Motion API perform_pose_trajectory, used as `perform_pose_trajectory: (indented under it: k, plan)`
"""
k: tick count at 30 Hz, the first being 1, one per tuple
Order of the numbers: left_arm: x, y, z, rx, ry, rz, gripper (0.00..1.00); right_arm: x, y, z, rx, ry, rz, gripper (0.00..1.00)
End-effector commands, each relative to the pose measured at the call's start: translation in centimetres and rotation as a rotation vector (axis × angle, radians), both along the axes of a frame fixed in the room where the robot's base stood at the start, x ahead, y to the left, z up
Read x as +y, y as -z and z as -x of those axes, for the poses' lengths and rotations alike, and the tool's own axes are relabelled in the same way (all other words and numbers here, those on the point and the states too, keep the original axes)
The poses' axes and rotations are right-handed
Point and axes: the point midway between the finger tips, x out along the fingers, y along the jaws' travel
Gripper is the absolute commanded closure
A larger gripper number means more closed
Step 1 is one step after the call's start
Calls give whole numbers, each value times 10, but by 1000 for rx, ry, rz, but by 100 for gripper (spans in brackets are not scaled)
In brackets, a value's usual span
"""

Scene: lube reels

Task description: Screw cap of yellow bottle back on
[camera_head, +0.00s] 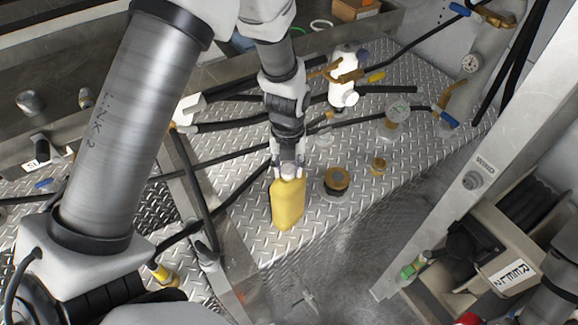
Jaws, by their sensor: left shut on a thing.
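The yellow bottle (287,207) stands on the diamond-plate surface near its front edge, in the middle of the head view. My left gripper (289,169) comes down from above at the top of the bottle. Its fingers are shut on the pale grey cap (291,170), one finger on each side. The cap sits at the bottle's mouth; the thread under it is hidden, so I cannot tell how tight it is. My right gripper is not in view.
Black hoses (240,157) cross the plate behind. A white pump-like unit (343,88) stands at the back. A metal post (455,195) rises on the right.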

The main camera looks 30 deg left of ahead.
Motion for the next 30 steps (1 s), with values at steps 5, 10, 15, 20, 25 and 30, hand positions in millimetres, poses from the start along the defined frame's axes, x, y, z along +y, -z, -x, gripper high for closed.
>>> perform_pose_trajectory:
  k: [5, 10, 15, 20, 25, 30]
  plan:
    - [0, 0, 1, 1, 14, 0, 74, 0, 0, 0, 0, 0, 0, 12]
    - [0, 0, 0, 1, 13, 0, 31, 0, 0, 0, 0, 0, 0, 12]
    - [0, 0, 0, 1, 12, 0, 31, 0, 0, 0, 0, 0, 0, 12]
    - [0, 0, 0, 0, 12, 0, 15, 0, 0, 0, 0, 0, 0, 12]
    - [0, 0, 0, 0, 11, 0, 15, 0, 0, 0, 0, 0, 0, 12]
    - [0, -11, 0, -1, 11, 0, 15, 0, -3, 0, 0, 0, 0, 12]
